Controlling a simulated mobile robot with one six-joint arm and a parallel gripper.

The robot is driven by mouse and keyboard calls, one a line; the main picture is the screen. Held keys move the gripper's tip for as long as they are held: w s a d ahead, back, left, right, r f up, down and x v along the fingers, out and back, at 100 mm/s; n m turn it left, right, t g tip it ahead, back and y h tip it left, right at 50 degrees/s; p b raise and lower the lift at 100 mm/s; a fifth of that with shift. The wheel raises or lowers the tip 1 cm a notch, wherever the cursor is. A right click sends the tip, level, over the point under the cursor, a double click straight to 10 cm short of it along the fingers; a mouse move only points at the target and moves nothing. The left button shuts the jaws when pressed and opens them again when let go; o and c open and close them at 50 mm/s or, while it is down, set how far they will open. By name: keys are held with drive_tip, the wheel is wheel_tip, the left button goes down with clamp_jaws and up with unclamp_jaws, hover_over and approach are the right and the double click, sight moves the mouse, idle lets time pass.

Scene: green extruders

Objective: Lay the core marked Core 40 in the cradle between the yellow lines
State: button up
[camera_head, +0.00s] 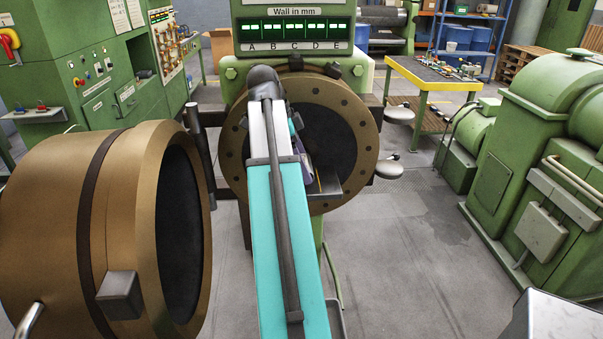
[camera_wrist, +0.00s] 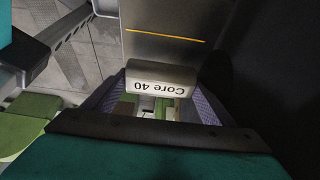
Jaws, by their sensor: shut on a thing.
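The core marked Core 40 (camera_wrist: 160,72) is a short grey piece with a white label, which reads upside down in the wrist view. My gripper (camera_wrist: 158,96), with purple finger pads on either side, is shut on it. A grey metal surface, seemingly the cradle (camera_wrist: 150,15), lies just beyond the core, with one yellow line (camera_wrist: 165,36) across it. I see only one line there, and cannot tell whether the core touches the surface. In the head view my gripper (camera_head: 304,145) is at the bronze ring's opening, mostly hidden by my arm; the core cannot be made out.
The bronze flanged ring (camera_head: 235,165) surrounds the dark opening around my gripper. A large bronze cylinder (camera_head: 55,200) stands close at left. Green machines stand at left (camera_head: 60,60) and right (camera_head: 550,130). A yellow-edged table (camera_head: 420,85) is behind; grey floor is open at right.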

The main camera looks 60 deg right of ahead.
drive_tip(key=shift+f, duration=0.65)
drive_tip(key=shift+w+f+b, duration=0.1)
drive_tip(key=shift+f+b, duration=0.15)
drive_tip(key=shift+b, duration=0.1)
drive_tip(key=shift+f, duration=0.1)
drive_tip(key=o, duration=1.1)
drive_tip(key=shift+p+v, duration=1.25)
drive_tip(key=shift+v, duration=0.4)
drive_tip(key=p+v, duration=0.4)
drive_tip(key=p, duration=0.1)
drive_tip(key=shift+w+a, duration=0.1)
